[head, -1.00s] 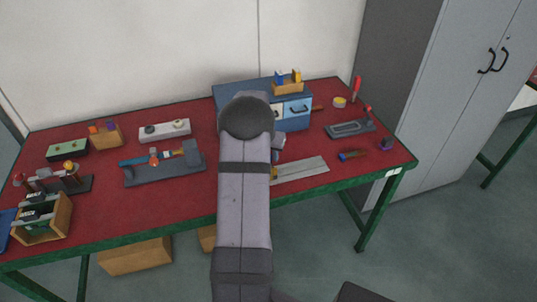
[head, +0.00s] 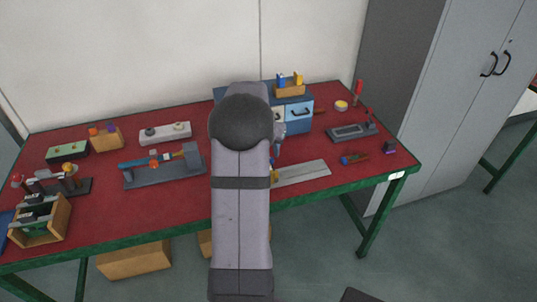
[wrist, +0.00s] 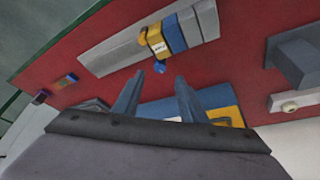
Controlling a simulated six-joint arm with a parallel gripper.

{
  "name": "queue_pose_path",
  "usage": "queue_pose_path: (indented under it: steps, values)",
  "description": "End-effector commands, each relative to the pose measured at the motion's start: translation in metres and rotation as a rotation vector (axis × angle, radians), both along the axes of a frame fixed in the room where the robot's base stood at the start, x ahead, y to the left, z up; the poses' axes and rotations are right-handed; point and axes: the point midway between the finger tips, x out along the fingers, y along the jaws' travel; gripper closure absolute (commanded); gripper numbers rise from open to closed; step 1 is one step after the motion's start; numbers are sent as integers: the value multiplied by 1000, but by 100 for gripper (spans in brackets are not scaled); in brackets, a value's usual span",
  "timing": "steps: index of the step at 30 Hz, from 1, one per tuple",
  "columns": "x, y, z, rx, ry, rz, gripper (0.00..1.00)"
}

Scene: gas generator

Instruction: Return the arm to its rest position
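My gripper (wrist: 159,78) shows in the wrist view with its two grey fingers apart and nothing between them. It is above the red workbench. Beyond the fingertips lies a flat grey metal plate (wrist: 112,53) with a blue-and-yellow block (wrist: 172,36) on it. A small blue knob on the block shows just past the fingertips. In the head view my arm is raised in front of the bench and hides most of my gripper. The same plate (head: 303,173) lies right of my arm.
A blue drawer cabinet (head: 298,116) stands at the back behind my arm. A grey tool holder (head: 168,175), a wooden crate (head: 62,222) and several small items occupy the left side. A grey locker (head: 440,110) stands right of the bench. Bare red surface shows at the front left.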

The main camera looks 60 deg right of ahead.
Motion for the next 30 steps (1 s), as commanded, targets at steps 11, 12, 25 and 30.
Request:
queue_pose_path:
  steps: [11,12,25,30]
  values:
    - [-1,4,8,1,0,0,61]
    - [-1,4,8,1,0,0,61]
    - [28,40,11,24,12,94,61]
    - [72,118,14,68,44,286,61]
